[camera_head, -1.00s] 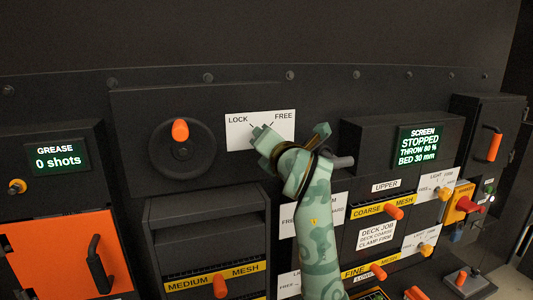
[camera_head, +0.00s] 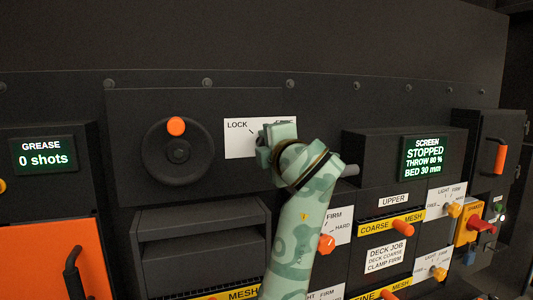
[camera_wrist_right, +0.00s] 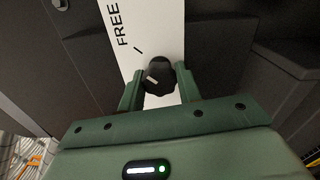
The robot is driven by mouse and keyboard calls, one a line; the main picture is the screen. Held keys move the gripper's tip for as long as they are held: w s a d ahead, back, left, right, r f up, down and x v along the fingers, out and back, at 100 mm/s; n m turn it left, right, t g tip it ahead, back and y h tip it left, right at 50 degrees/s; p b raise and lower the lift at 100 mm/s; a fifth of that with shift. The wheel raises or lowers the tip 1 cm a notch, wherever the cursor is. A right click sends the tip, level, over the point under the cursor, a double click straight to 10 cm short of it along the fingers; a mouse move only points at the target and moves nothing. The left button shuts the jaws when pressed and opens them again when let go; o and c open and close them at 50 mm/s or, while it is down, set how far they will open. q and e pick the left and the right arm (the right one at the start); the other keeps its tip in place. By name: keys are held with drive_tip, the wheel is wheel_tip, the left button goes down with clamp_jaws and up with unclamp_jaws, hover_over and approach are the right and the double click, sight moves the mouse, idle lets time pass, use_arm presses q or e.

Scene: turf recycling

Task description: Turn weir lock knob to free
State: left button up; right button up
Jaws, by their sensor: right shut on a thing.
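The weir lock knob (camera_wrist_right: 160,76) is black with a short pale mark, and shows in the right wrist view in front of the white LOCK/FREE plate (camera_head: 238,143). The word FREE and a tick line show above it there; which label the mark points to is unclear. My right gripper (camera_wrist_right: 160,88) has one finger on each side of the knob and is shut on it. In the head view my right gripper (camera_head: 277,141) hides the knob and most of the word FREE, while LOCK stays readable. My left gripper is not in view.
Left of the plate is a black handwheel (camera_head: 178,155) with an orange grip. The screen display (camera_head: 422,155) box stands out to the right. Below right are orange and yellow knobs, including an orange knob (camera_head: 326,244) close beside my forearm. The panel above is clear.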

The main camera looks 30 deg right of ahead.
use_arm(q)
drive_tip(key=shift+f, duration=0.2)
use_arm(e)
drive_tip(key=shift+f, duration=0.1)
drive_tip(key=o, duration=1)
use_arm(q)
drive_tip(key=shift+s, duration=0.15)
